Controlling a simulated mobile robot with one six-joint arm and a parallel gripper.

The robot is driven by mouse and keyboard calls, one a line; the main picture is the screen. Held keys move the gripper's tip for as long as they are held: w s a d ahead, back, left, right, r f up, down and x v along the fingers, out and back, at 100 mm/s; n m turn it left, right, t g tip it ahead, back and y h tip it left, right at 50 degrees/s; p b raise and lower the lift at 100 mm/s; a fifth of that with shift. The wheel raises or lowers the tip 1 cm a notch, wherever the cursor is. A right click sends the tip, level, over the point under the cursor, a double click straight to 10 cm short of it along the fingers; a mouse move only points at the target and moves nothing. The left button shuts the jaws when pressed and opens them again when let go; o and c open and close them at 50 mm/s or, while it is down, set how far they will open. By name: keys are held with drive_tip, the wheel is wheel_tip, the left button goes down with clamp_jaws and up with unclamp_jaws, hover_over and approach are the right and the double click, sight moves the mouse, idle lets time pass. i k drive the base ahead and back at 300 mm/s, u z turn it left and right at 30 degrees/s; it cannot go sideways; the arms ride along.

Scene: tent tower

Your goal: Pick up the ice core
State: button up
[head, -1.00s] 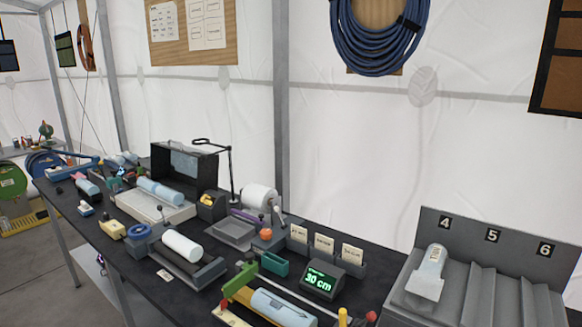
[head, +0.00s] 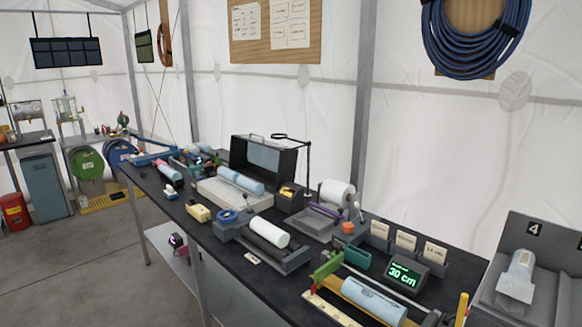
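Several pieces look like ice cores on the long black bench. A pale blue cylinder (head: 374,297) lies in a yellow-edged measuring tray with a green upright, beside a display reading 30 cm (head: 404,275). A pale blue core (head: 241,181) lies on a light grey tray before a dark open case. A white cylinder (head: 268,232) lies on a dark grey cradle. A pale wrapped piece (head: 520,270) sits in the rack's slot marked 4. I cannot tell which one the task means. My gripper is not in view.
The black bench runs from the lower right to the far left, crowded with tools. A grey rack (head: 552,238) stands at the right. Grey floor (head: 85,262) is open left of the bench. Coloured drums (head: 87,163) and a red container (head: 15,211) stand at the far left.

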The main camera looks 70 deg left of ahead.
sight(169, 172)
drive_tip(key=z, duration=4.95)
drive_tip(key=i, duration=0.1)
drive_tip(key=z, duration=3)
drive_tip(key=k, duration=1.25)
drive_tip(key=z, duration=0.95)
drive_tip(key=i, duration=1)
drive_tip(key=u, duration=0.1)
